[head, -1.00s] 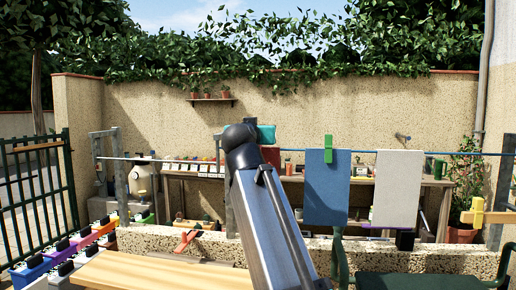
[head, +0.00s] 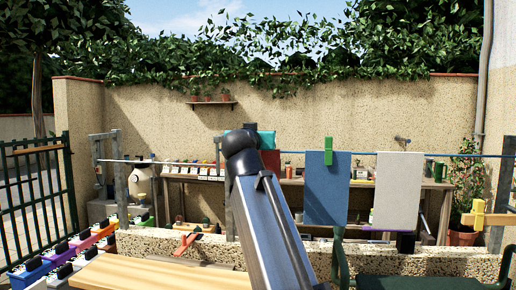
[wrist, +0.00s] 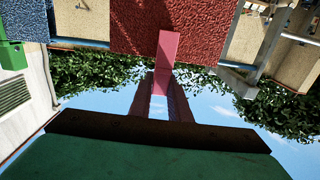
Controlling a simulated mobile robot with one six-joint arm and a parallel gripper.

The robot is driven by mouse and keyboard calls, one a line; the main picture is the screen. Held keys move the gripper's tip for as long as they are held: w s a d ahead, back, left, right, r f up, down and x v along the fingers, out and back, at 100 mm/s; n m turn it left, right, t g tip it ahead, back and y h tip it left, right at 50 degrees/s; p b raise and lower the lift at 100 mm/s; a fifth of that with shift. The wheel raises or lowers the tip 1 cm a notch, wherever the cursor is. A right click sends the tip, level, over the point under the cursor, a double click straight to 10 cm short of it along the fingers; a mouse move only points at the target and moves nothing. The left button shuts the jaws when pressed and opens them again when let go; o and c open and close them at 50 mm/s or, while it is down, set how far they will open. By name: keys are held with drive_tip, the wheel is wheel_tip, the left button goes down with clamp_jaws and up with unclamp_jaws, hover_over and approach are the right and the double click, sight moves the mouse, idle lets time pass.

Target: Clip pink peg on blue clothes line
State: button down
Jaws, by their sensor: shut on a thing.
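The pink peg (wrist: 166,62) is held upright in the picture between the fingers of my gripper (wrist: 160,100), which is shut on it. In the wrist view, which is upside down, the peg's far end overlaps the red towel (wrist: 205,28). I cannot tell whether peg and towel touch. The blue clothes line (wrist: 82,43) shows beside the red towel. In the head view, the line (head: 445,154) runs to the right, and my arm hides the peg and most of my gripper. The red towel (head: 271,161) shows partly behind the arm.
A blue towel (head: 327,190) with a green peg (head: 328,151) and a white towel (head: 398,192) hang to the right. A yellow peg (head: 478,213) is at far right. A low stone wall (head: 420,262) and green chair (head: 420,281) stand in front.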

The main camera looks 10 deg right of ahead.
drive_tip(key=shift+f, duration=0.45)
drive_tip(key=c, duration=1.6)
unclamp_jaws()
